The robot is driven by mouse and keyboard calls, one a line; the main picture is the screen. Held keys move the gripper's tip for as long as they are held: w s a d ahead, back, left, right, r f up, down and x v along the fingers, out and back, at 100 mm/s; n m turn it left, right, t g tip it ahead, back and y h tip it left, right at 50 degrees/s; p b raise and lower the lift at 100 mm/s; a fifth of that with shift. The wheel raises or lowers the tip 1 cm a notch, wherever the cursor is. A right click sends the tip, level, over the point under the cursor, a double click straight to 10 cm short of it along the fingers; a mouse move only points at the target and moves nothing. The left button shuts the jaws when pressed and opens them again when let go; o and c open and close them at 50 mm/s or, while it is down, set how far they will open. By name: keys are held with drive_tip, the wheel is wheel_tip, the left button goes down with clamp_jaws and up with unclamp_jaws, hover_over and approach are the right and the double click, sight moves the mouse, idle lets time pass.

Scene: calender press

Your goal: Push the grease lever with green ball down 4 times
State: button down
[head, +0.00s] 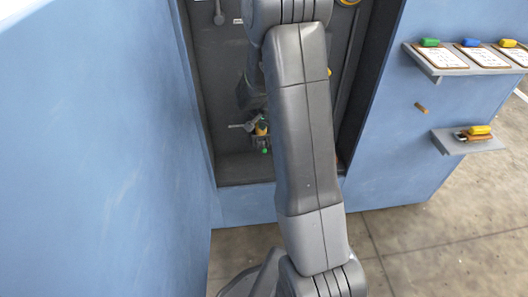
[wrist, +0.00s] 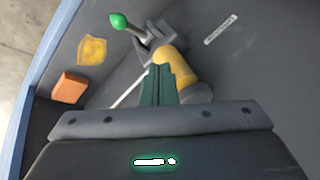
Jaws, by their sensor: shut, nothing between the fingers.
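The green ball (wrist: 119,20) is on the end of the short grease lever (wrist: 134,30) at the top of the wrist view. The lever runs into a grey bracket (wrist: 152,40) beside a yellow cylinder (wrist: 172,62). My gripper (wrist: 159,70) is shut and empty, with its dark green fingers pointing at the bracket and cylinder. The ball lies beyond the fingertips and to their left, apart from them. I cannot tell whether the fingertips touch the bracket or cylinder. In the head view the green ball (head: 265,151) shows low in the recess, left of my arm, which hides much there.
An orange block (wrist: 68,87) and a yellow patch (wrist: 92,50) lie left of the fingers, and a pale label (wrist: 221,27) is upper right. Blue walls flank the recess. Shelves (head: 450,68) with clipboards and a lower shelf (head: 465,146) are on the right wall.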

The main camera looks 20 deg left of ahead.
sight(264, 150)
drive_tip(key=shift+s+d+f+b, duration=0.15)
drive_tip(key=shift+s+f+b, duration=0.1)
drive_tip(key=shift+f+b, duration=0.45)
drive_tip(key=shift+s+d+f+b, duration=0.15)
drive_tip(key=shift+s+f+b, duration=0.15)
drive_tip(key=shift+f, duration=0.55)
drive_tip(key=shift+s+d+f+b, duration=0.2)
drive_tip(key=shift+f+b, duration=0.4)
drive_tip(key=shift+f, duration=0.2)
drive_tip(key=shift+f, duration=0.1)
drive_tip(key=shift+s+f+b, duration=0.15)
drive_tip(key=shift+f+b, duration=0.15)
drive_tip(key=shift+b, duration=0.1)
drive_tip(key=shift+s+d+f+b, duration=0.2)
drive_tip(key=shift+s+f+b, duration=0.05)
drive_tip(key=shift+f+b, duration=0.6)
drive_tip(key=shift+s+d+f+b, duration=0.15)
drive_tip(key=shift+s+f+b, duration=0.1)
drive_tip(key=shift+f+b, duration=0.55)
idle(1.6)
drive_tip(key=shift+r, duration=0.1)
idle(0.5)
